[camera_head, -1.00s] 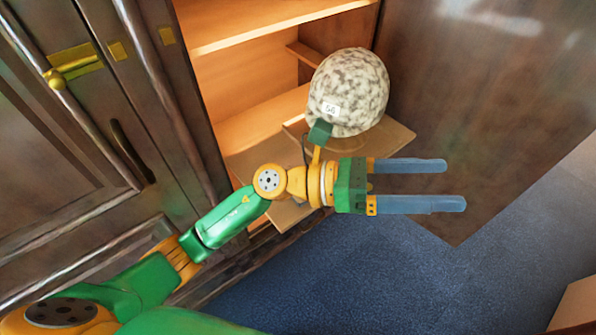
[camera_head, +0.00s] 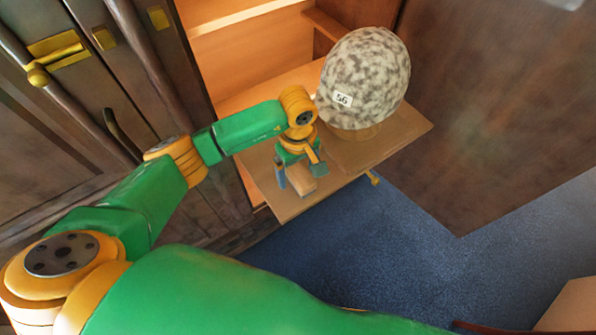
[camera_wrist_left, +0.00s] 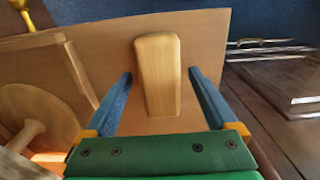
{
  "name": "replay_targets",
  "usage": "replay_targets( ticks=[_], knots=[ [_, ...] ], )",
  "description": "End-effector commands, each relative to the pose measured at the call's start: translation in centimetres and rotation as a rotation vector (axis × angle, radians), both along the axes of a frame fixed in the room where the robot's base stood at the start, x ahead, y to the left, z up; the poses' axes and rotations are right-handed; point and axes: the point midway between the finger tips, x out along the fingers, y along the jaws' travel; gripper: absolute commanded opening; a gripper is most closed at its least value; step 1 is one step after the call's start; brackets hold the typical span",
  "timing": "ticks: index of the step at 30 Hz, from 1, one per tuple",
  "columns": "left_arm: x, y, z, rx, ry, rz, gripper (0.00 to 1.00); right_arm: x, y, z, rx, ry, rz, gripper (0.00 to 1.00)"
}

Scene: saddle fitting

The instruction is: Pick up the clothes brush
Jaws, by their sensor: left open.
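The clothes brush (camera_head: 301,184) is a small pale wooden block with rounded ends, lying on the pull-out wooden shelf (camera_head: 375,160) near its front left corner. In the left wrist view the brush (camera_wrist_left: 158,75) lies lengthwise between the two blue fingers. My left gripper (camera_head: 300,175) points down over the brush and is open, with one finger on each side and a visible gap to each. The brush's underside is hidden. My right gripper is not in view.
A speckled round cap-like form (camera_head: 364,78) with a "56" tag stands on a wooden base on the shelf, right of my gripper. Dark cabinet doors flank the opening at left and right. Blue carpet (camera_head: 400,235) lies below.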

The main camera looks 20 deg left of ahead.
Motion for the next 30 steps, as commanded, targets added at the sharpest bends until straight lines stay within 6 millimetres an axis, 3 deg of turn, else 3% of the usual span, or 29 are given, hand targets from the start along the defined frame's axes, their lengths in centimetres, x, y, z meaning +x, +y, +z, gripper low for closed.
replay_targets(
  ticks=[2,3,12,13,23,27,30],
  knots=[
    [0.0,0.0,0.0,-0.001,0.0,0.0,0.91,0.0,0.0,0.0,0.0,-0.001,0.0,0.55],
    [0.0,0.0,0.0,-0.001,0.0,0.0,0.86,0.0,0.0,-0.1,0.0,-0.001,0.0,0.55],
    [0.0,-0.1,0.0,-0.002,0.0,0.0,0.05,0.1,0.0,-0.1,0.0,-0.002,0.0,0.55],
    [0.0,-0.1,0.0,-0.002,0.0,0.0,0.0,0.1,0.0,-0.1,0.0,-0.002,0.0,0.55],
    [0.1,-0.1,0.7,-0.005,-0.001,0.001,0.0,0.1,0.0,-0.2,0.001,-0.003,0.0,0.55],
    [0.1,-0.1,3.3,-0.004,-0.006,-0.001,0.0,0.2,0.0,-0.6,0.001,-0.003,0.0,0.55],
    [-2.1,-0.4,5.6,-0.005,-0.008,-0.006,0.0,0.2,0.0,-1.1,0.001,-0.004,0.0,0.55]
  ],
)
